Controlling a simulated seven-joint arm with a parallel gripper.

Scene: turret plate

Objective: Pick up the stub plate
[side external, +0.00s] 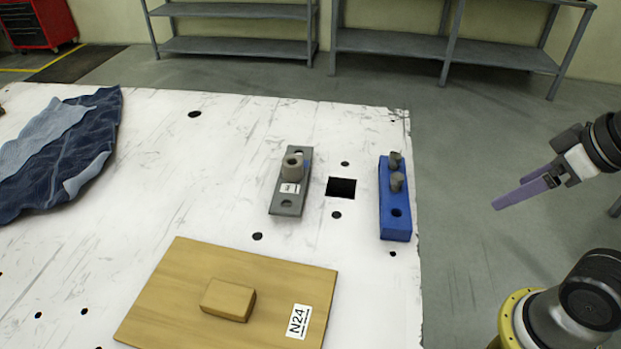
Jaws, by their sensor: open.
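A narrow grey plate (286,203) lies flat on the white table, with a round, hollow-topped stub standing near its middle, a white label and a hole at its near end. It looks like the stub plate, though a blue block (394,226) to its right also carries two short grey pegs and has a hole at its near end. My gripper (508,194), with purple fingers, is open and empty. It is off to the right, beyond the table's right edge, well apart from both pieces.
The white table (160,140) has a square black opening (341,188) between the grey plate and blue block. A wooden board (180,285) with a raised wooden block (228,299) and N24 label lies in front. Crumpled blue cloth (75,150) covers the left. Shelves stand behind.

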